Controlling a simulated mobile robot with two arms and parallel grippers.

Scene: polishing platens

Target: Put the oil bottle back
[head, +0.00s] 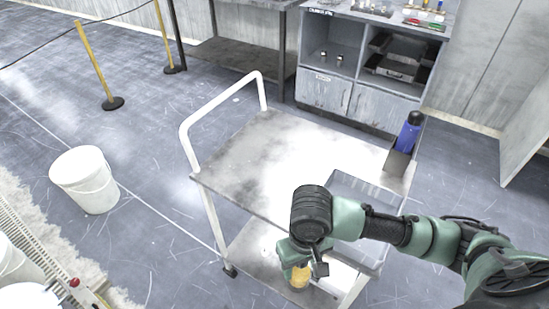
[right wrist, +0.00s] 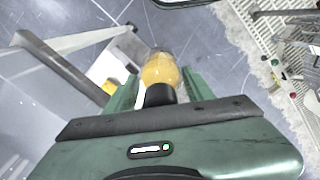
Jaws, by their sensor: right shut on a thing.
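The oil bottle, an amber-yellow bottle (head: 300,276) with a dark cap, is in my right gripper (head: 297,262). In the head view only its lower part shows below the gripper, beside the front edge of the cart (head: 235,165). In the right wrist view the bottle (right wrist: 161,70) sits between the two green fingers of the right gripper (right wrist: 160,92), its black cap towards the camera. My left gripper is not in view.
A blue bottle (head: 410,133) stands in a grey holder (head: 397,160) at the cart's far right corner. A grey tray (head: 350,190) is on the cart's right side. A white bucket (head: 86,180) stands on the floor at left. The cart's top middle is clear.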

